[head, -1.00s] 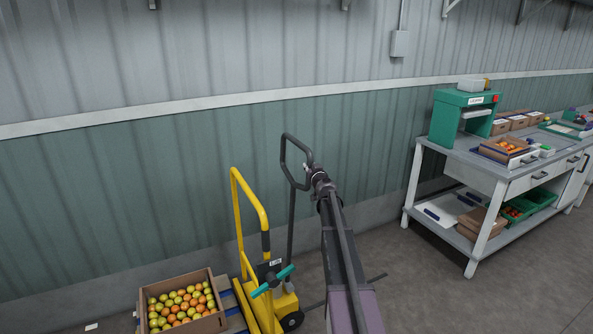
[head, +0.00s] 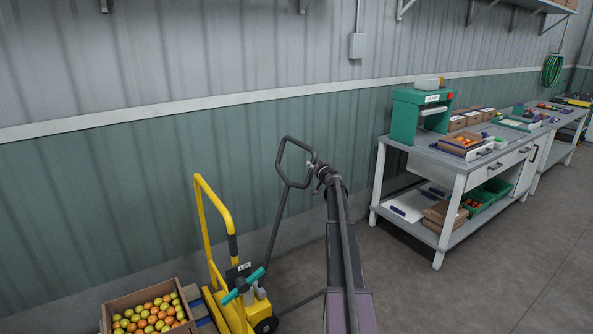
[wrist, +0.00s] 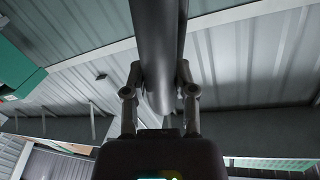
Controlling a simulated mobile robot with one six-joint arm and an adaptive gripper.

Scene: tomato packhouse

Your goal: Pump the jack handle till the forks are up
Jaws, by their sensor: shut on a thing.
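The jack handle (head: 275,222) is a dark bar with a loop grip at its top, leaning to the right in the head view. My gripper (head: 316,170) is at the right side of the loop, at the end of my arm. In the wrist view my gripper (wrist: 160,90) has its fingers on both sides of a dark bar of the handle (wrist: 158,40), shut on it. The yellow jack (head: 232,302) stands at the lower left, with a teal lever (head: 243,286). The forks are mostly hidden under the load or out of view.
A cardboard box of tomatoes (head: 108,314) sits on a pallet (head: 206,309) left of the jack. A workbench (head: 458,176) with a green machine (head: 405,118) stands at the right. The corrugated wall (head: 110,190) is close behind the jack. Grey floor at the right is clear.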

